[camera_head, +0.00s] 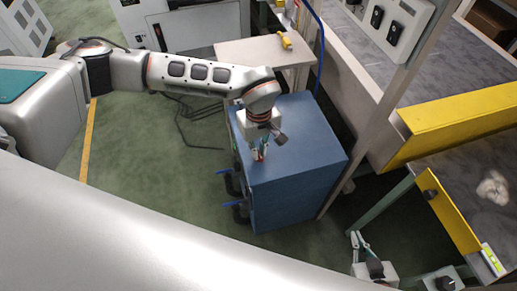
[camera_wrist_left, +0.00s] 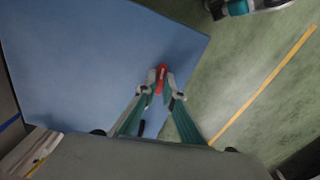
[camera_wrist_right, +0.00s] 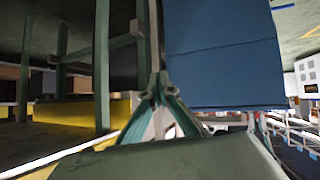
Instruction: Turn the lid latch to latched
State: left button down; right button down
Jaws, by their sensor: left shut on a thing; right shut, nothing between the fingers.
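The blue box (camera_head: 300,150) stands on the green floor, with a plain blue top that also fills the left of the left wrist view (camera_wrist_left: 90,70). My left gripper (camera_head: 260,153) reaches down to the left edge of this top. In the left wrist view its fingertips (camera_wrist_left: 162,80) are closed on the small red latch (camera_wrist_left: 161,76) at the box's edge. In the head view the latch is mostly hidden by the gripper, so its exact turn cannot be told. My right gripper (camera_head: 357,239) is shut and empty, low in front of the box; its tips also show in the right wrist view (camera_wrist_right: 159,82).
A pale table (camera_head: 245,50) with a yellow item (camera_head: 285,42) stands behind the box. A grey bench with a yellow rail (camera_head: 460,118) is to the right, with a post beside the box. Blue-handled black fittings (camera_head: 238,211) stick out at the box's left. Open floor lies left.

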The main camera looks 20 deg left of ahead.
pick_arm(q)
jog(key=n+p, duration=0.1)
jog(key=n, duration=0.1)
jog(key=shift+r+n, duration=0.2)
jog(key=shift+n, duration=0.2)
jog(key=shift+n+p, duration=0.5)
jog(key=shift+n, duration=0.3)
jog(key=n+p, duration=0.2)
jog(key=n, duration=0.4)
jog(key=shift+f, duration=0.1)
jog(key=n, duration=0.3)
jog(key=shift+p, duration=0.4)
jog(key=shift+n+p, duration=0.3)
jog(key=shift+n, duration=1.2)
jog(key=c, duration=2.2)
grip_release()
jog(key=shift+o, duration=0.2)
